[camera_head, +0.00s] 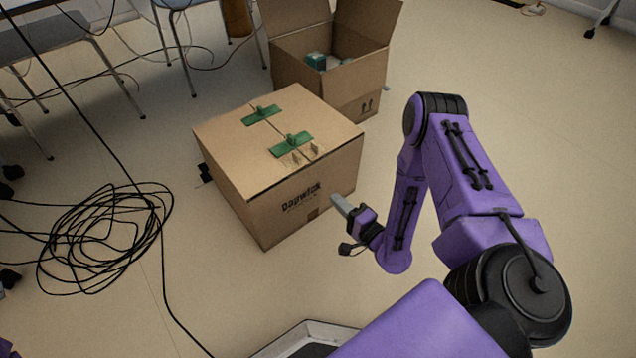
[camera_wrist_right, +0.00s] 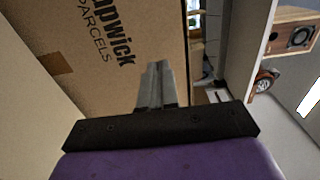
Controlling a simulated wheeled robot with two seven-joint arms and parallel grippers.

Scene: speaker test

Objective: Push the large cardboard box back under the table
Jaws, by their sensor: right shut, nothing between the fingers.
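A large closed cardboard box (camera_head: 322,190) with green tape pieces on its top and dark printing on its front sits on the floor in the middle of the head view. Its printed face fills much of the wrist view (camera_wrist_right: 150,30). My right gripper (camera_head: 338,202) is shut and empty, low beside the right part of the printed face. Its fingers (camera_wrist_right: 156,84) point at that face; I cannot tell whether they touch it. No table clearly above the box shows in the head view. My left gripper is not in view.
An open cardboard box (camera_head: 345,85) with small items inside stands right behind the closed one. Black cable lies coiled (camera_head: 105,235) on the floor at left. Grey-topped furniture (camera_head: 45,40) with metal legs stands upper left. The floor at right is clear.

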